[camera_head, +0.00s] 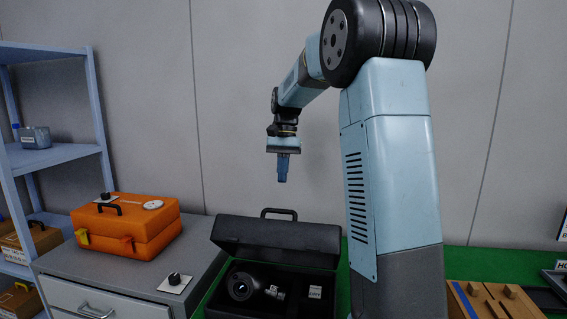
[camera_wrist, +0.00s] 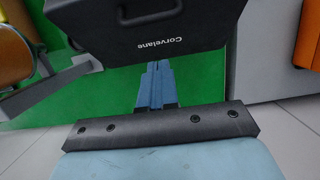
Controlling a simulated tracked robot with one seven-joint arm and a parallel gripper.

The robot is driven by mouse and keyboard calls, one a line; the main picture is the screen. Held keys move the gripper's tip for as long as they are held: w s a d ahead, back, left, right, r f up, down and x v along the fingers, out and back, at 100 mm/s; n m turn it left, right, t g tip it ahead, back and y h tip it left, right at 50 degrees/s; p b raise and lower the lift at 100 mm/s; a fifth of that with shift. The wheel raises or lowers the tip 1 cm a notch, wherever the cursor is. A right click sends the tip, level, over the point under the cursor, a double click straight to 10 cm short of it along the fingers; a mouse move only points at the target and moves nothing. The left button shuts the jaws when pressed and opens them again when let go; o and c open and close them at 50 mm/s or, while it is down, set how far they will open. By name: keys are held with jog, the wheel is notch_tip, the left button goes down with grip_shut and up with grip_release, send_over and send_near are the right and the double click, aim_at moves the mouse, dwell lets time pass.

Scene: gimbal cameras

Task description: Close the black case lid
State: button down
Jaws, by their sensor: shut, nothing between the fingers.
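The black case (camera_head: 222,295) sits on the green surface with its lid (camera_head: 275,235) standing open at the back and a handle (camera_head: 279,212) on the lid's upper edge. Inside it lies a dark round camera-like device (camera_head: 243,285). My gripper (camera_head: 282,180) is shut and empty, pointing down, above the lid in the picture. I cannot tell whether the fingertips touch the lid.
An orange case (camera_head: 125,228) stands on a grey cabinet (camera_head: 90,270) to the left, with a small knob plate (camera_head: 174,283) beside it. A blue-grey shelf (camera_head: 50,155) stands further left. Wooden blocks (camera_head: 490,300) lie at the right on the green surface.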

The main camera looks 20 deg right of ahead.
jog(key=s+a+f, duration=0.2)
jog(key=s+f, duration=0.1)
jog(key=f, duration=0.2)
jog(key=shift+s+a+f, duration=0.2)
jog(key=shift+s+f, duration=0.15)
jog(key=shift+f, duration=0.05)
jog(key=shift+s, duration=0.1)
